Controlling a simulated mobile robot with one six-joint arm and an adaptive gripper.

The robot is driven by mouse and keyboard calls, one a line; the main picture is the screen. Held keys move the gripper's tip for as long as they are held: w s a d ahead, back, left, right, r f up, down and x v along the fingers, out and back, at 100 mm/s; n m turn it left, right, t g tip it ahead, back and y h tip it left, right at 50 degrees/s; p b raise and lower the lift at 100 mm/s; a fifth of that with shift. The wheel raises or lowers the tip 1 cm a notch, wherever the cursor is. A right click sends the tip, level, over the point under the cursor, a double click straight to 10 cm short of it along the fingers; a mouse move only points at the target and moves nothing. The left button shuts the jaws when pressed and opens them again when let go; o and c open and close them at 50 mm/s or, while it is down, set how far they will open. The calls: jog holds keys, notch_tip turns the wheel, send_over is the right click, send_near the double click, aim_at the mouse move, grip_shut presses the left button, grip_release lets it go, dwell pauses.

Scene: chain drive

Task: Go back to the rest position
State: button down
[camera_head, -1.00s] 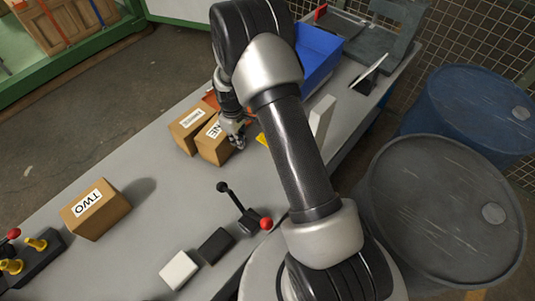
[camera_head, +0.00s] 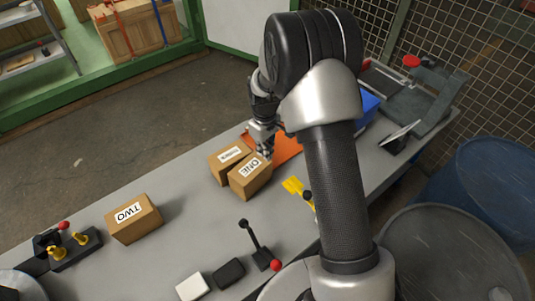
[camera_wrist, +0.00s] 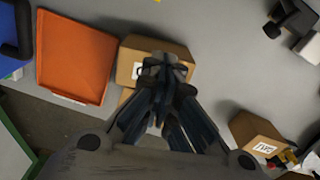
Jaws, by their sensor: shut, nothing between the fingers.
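My gripper (camera_head: 264,148) is shut and empty. In the head view it hangs above the table just behind the cardboard box marked ONE (camera_head: 252,178). I cannot tell whether it touches that box. In the wrist view my gripper (camera_wrist: 165,80) points down over cardboard boxes (camera_wrist: 180,55) and covers part of them. My arm crosses the right middle of the head view, bent at the elbow.
Another labelled box (camera_head: 222,161) stands beside box ONE. Box TWO (camera_head: 133,218) stands farther left. An orange tray (camera_head: 287,146), yellow pieces (camera_head: 292,185) and a lever (camera_head: 256,248) are on the grey table (camera_head: 185,190). Drums (camera_head: 455,250) stand at right.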

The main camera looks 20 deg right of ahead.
jog(key=shift+r, duration=0.65)
jog(key=s+a+r+m+t+b, duration=0.25)
jog(key=s+r+b, duration=0.35)
jog(key=s+r, duration=0.65)
jog(key=s+r+m+t+b, duration=0.1)
jog(key=s+b, duration=0.5)
jog(key=s, duration=1.1)
jog(key=m+t, duration=0.1)
jog(key=m, duration=0.1)
jog(key=shift+m, duration=0.35)
